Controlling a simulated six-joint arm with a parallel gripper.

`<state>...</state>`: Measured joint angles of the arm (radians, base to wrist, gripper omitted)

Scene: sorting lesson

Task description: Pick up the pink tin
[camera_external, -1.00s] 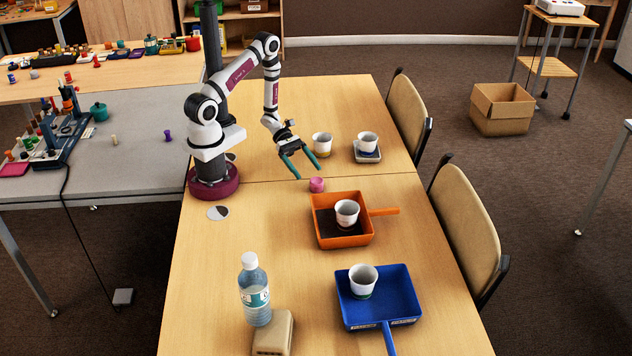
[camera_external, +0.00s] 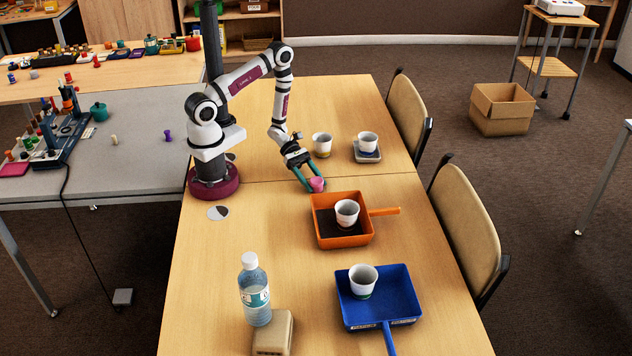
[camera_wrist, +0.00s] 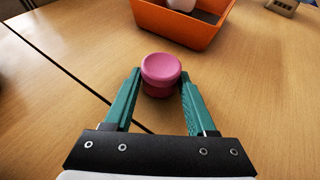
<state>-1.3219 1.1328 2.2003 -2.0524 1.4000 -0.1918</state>
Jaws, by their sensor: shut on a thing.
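The pink tin (camera_external: 317,184) is small and round, on the wooden table just behind the orange pan. My gripper (camera_external: 311,187) is down at the tin, with its green fingers on either side of it. In the wrist view the pink tin (camera_wrist: 161,72) shows its round top between the fingertips of my gripper (camera_wrist: 160,86). The gripper is shut on the tin. The tin looks upright and at table level; I cannot tell whether it touches the table.
An orange pan (camera_external: 323,241) holding a white cup (camera_external: 347,211) is close in front of the tin. A blue pan (camera_external: 404,297) holds another cup. Two cups (camera_external: 322,143) (camera_external: 368,141) stand behind, one on a grey block. A bottle (camera_external: 255,292) stands at the front.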

